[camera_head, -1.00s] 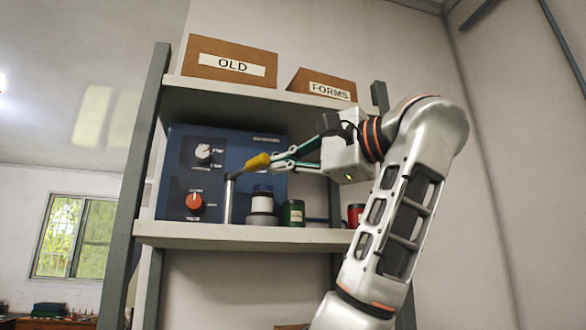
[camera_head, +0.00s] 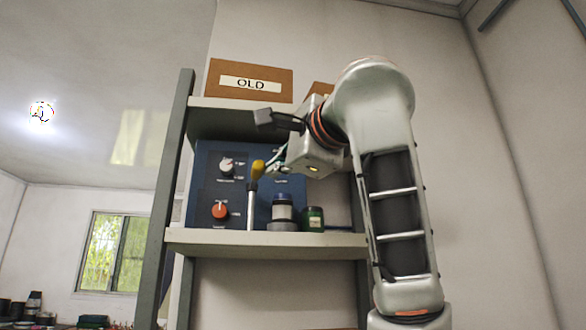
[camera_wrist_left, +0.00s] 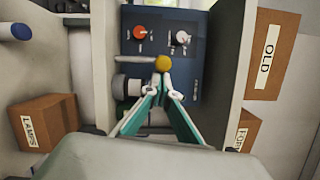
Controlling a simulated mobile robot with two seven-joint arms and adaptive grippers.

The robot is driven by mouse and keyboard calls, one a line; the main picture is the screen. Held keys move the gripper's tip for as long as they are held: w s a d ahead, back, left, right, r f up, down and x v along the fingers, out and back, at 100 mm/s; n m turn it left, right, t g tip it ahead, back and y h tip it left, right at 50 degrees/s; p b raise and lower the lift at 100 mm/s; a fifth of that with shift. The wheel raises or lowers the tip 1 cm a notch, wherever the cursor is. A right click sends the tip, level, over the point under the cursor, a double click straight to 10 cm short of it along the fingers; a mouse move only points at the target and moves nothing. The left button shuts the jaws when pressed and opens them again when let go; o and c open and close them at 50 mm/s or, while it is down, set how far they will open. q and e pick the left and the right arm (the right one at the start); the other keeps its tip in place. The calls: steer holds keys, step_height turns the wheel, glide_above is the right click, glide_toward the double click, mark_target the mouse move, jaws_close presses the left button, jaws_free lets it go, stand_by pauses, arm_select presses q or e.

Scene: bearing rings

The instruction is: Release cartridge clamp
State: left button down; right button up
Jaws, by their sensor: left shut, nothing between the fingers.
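A blue panel unit (camera_head: 292,188) stands on the shelf. At its front is a slim silver post (camera_head: 252,208) topped by a yellow handle (camera_head: 258,169). In the left wrist view the handle's round yellow end (camera_wrist_left: 163,63) faces the camera. My left gripper (camera_head: 271,168) is shut and empty, with its tips close beside the handle; whether they touch it I cannot tell. A white canister with a dark blue top (camera_head: 282,207) stands right of the post, on a grey base. My right gripper is out of view.
A green jar (camera_head: 313,219) stands right of the canister. The panel has an orange knob (camera_head: 220,210) and a white knob (camera_head: 227,166). The shelf board (camera_head: 255,242), its uprights (camera_head: 172,165) and the OLD box (camera_head: 250,80) bound the space.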

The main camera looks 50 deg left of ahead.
arm_select(q)
steer(key=shift+s+a, duration=0.2)
steer(key=shift+s, duration=0.35)
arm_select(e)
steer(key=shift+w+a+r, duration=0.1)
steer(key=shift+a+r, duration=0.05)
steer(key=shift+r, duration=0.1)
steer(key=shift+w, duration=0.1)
